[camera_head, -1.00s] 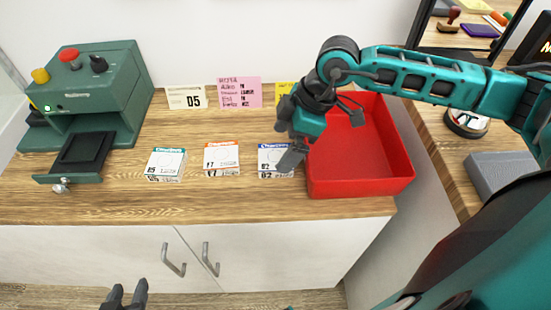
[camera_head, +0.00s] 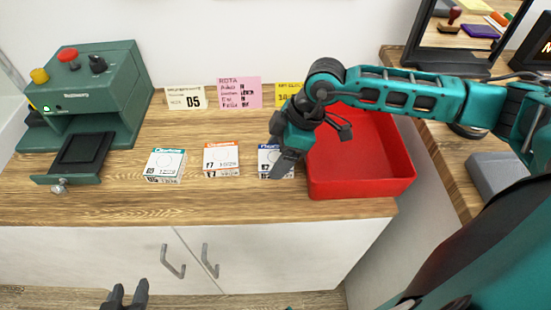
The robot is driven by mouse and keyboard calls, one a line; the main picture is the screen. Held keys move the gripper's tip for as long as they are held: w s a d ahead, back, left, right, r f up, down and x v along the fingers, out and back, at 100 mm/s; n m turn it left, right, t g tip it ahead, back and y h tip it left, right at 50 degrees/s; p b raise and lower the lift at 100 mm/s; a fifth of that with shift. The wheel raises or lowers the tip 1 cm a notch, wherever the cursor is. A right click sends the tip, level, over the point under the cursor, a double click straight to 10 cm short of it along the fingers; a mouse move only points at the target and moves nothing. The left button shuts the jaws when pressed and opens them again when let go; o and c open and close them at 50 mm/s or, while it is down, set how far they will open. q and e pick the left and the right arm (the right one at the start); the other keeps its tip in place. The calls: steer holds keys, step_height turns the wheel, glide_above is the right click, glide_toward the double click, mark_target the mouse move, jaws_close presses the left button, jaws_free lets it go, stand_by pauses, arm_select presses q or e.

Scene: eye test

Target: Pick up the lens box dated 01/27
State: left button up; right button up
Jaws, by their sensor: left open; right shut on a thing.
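Three small white lens boxes stand in a row on the wooden counter: one with a teal band (camera_head: 163,163), one with an orange band (camera_head: 221,157) and one with a blue band (camera_head: 267,158). The dates are too small to read surely, and the blue box's print is partly hidden by my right gripper (camera_head: 280,172). This gripper reaches down from the right and is shut on the blue-banded box, which still appears at counter level. My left gripper (camera_head: 126,296) is open and empty at the bottom edge, in front of the cabinet.
A red tray (camera_head: 402,185) stands just right of the blue box. A green machine (camera_head: 125,85) with knobs and a pulled-out drawer stands at the left. Cream, pink (camera_head: 240,92) and yellow note cards stand behind the boxes. The counter before the boxes is clear.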

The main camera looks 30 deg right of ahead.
steer(key=shift+c, duration=1.1)
steer(key=shift+r, duration=0.1)
